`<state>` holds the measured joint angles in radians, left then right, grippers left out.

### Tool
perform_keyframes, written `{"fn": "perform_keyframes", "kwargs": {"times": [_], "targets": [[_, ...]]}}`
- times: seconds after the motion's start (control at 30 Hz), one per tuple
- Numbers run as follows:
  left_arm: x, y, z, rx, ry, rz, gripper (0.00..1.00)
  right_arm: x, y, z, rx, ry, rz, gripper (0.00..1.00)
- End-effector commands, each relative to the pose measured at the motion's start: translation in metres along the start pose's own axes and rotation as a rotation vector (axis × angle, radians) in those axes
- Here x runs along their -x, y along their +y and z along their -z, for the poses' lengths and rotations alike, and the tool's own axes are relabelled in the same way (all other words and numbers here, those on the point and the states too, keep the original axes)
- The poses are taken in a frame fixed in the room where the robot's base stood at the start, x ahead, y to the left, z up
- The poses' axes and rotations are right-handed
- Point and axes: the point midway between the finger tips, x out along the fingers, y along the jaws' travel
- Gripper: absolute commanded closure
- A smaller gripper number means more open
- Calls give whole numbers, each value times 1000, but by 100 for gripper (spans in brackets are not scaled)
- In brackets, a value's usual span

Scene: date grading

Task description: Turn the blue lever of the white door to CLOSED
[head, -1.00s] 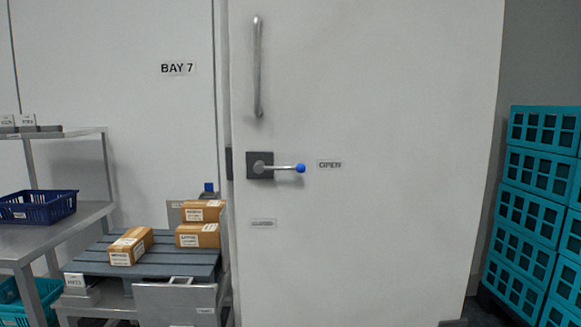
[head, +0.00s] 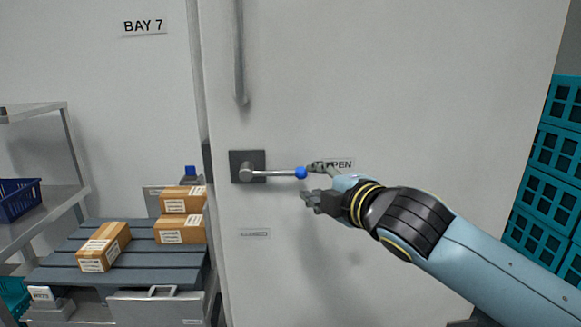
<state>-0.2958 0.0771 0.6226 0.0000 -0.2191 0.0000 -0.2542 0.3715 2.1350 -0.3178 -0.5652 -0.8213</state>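The white door (head: 400,90) fills the middle of the head view. Its lever (head: 275,173) has a metal shaft with a blue knob (head: 301,173) and points right, level, from a dark square plate (head: 237,158). The OPEN label (head: 345,164) is right of the knob, partly covered by my gripper. A small label (head: 254,233) sits below the lever; its text is too small to read surely. My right gripper (head: 308,181) is open, its fingers apart just right of the blue knob. I cannot tell whether it touches the knob. My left gripper is out of view.
A vertical door handle (head: 239,60) is above the lever. At the left, a slatted grey pallet (head: 140,240) bears several cardboard boxes (head: 104,246). A metal shelf (head: 60,210) holds a blue basket (head: 20,202). Teal crates (head: 550,180) are stacked at the right.

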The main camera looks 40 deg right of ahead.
Motion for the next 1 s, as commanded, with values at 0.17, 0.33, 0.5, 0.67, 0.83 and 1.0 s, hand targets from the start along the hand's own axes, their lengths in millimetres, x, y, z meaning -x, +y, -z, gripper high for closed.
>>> {"fn": "perform_keyframes", "kwargs": {"times": [0.17,0.33,0.5,0.67,0.83,1.0], "targets": [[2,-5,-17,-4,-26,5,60,-30,1,0,-6,-1,-2,66],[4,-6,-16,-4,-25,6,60,-65,0,0,-7,0,-1,66],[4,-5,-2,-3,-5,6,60,-90,-1,1,-6,0,1,66],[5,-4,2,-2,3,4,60,-102,-1,1,-4,1,0,66],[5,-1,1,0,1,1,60,-103,-1,1,-4,1,0,66],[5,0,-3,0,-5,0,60,-103,-2,1,-5,1,0,73]]}}
